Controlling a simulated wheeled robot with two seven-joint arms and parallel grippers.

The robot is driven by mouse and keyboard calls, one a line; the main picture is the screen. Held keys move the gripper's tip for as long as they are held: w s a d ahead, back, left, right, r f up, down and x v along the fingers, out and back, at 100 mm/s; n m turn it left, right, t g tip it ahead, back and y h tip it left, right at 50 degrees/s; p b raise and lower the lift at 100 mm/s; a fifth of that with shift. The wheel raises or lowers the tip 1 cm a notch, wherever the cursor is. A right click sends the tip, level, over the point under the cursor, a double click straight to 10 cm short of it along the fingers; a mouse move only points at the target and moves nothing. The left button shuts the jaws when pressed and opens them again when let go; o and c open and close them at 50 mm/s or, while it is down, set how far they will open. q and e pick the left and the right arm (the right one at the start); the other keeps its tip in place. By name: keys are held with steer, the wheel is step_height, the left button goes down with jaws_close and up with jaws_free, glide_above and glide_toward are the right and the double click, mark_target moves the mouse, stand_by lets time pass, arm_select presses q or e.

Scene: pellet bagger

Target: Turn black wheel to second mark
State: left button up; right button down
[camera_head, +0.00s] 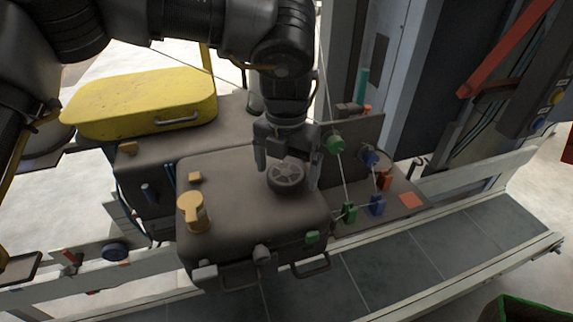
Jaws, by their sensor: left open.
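The black wheel (286,176) is a dark spoked handwheel on top of the brown-grey machine housing (240,225), near its back right. My left gripper (287,168) is open and points down over the wheel, one finger at its left side and one at its right. I cannot tell whether the fingers touch the rim. No marks around the wheel can be made out at this size. My right gripper is not in view.
A yellow lidded case (145,102) lies behind. A grey conveyor (400,270) runs in front.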

arm_select(q)
steer(key=shift+f, duration=0.1)
steer(key=c, duration=1)
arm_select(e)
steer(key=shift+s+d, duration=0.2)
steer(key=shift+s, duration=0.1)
